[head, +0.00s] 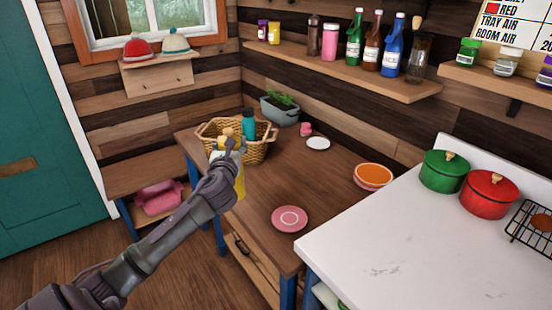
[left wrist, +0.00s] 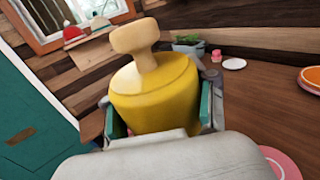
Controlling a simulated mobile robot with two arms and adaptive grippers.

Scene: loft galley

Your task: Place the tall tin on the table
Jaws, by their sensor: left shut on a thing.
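A yellow tin (left wrist: 155,95) with a pale wooden knob on top is between the fingers of my left gripper (left wrist: 163,113) in the left wrist view. In the head view the tin (head: 240,184) is mostly hidden behind my left gripper (head: 231,157), at the left edge of the brown wooden table (head: 275,185). The tin looks roughly upright. I cannot tell whether its bottom touches the table. My right gripper is not in view.
A wicker basket (head: 258,152) holding a teal bottle (head: 249,124) stands behind the tin. A pink plate (head: 290,219), white saucer (head: 318,143), orange-topped dishes (head: 373,175) and planter (head: 281,112) are on the table. Its middle is clear. A white counter (head: 400,240) adjoins at right.

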